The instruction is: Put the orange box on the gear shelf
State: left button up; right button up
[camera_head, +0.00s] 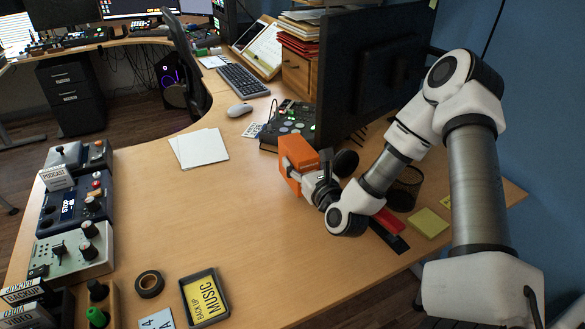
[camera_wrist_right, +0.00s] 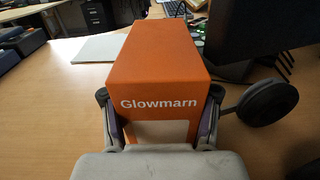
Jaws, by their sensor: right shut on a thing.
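The orange box (camera_head: 299,154) is at the right middle of the desk in the head view. In the right wrist view the orange box (camera_wrist_right: 160,65) fills the middle and reads "Glowmarn". My right gripper (camera_head: 312,180) is shut on it, with one finger on each side of the box in the wrist view. I cannot tell whether the box touches the desk. My left gripper is not in view. I cannot identify a gear shelf in these frames.
A monitor (camera_head: 372,70) and a black control device (camera_head: 290,124) stand behind the box. A mesh cup (camera_head: 405,188) and yellow notes (camera_head: 428,223) are at right. Audio units (camera_head: 75,205) line the left edge. The desk middle (camera_head: 190,215) is clear.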

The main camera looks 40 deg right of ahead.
jog(key=x, duration=0.5)
jog(key=shift+f, duration=0.35)
notch_tip(320, 180, down, 3)
jog(key=shift+d+f, duration=0.1)
jog(key=shift+f, duration=0.1)
jog(key=shift+s+f+b, duration=0.1)
jog(key=shift+b, duration=0.25)
jog(key=o, duration=1.4)
